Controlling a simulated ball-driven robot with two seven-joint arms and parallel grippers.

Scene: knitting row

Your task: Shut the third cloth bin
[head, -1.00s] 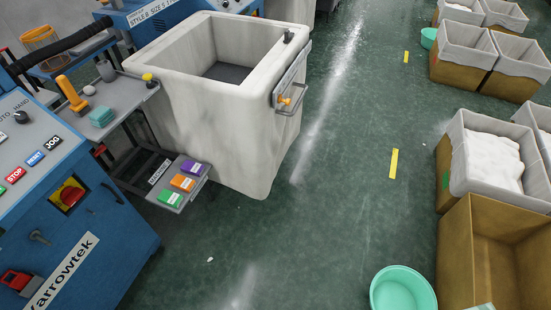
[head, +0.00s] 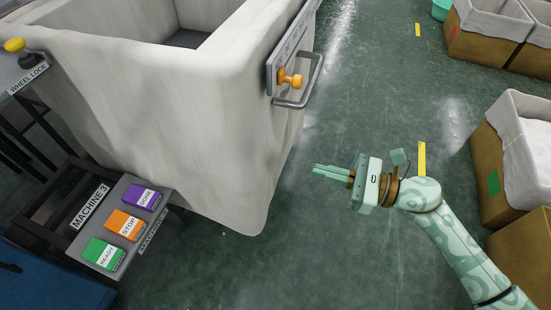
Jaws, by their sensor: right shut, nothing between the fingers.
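A large off-white cloth bin (head: 215,120) fills the upper left of the head view, its top open. A grey plate with an orange knob (head: 290,79) and a grey bar handle (head: 309,82) is on its right side. A sign reading "MACHINE 3" (head: 89,207) stands at the lower left, by the bin. My right gripper (head: 316,172) is shut and empty, pointing left over the floor, below and a little right of the handle and apart from the bin. My left gripper is not in view.
A grey panel with green, orange (head: 125,225) and purple buttons juts out at the lower left. A yellow knob (head: 14,45) marked "WHEEL LOCK" is at the far left. Cardboard boxes with liners (head: 518,145) line the right. Green floor (head: 365,95) lies clear between.

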